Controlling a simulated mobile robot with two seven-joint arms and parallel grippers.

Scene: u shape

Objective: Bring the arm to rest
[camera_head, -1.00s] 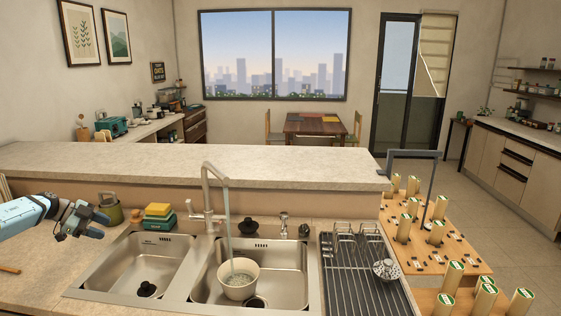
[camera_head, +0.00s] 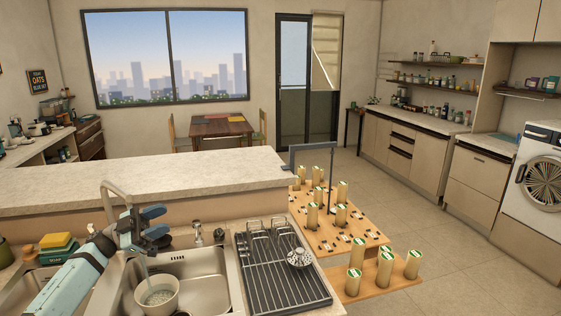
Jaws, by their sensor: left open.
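My left arm comes in from the lower left, and its gripper (camera_head: 160,224) is open and empty above the sink, close to the tap (camera_head: 112,196). The gripper and forearm hide part of the tap and the left part of the sink (camera_head: 205,272). A white bowl (camera_head: 157,298) stands in the sink basin below the gripper, with water running into it. My right gripper is not in view.
A raised counter ledge (camera_head: 140,180) runs behind. A wooden table (camera_head: 345,240) with several upright cylinders is to the right. Open floor (camera_head: 440,230) lies beyond.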

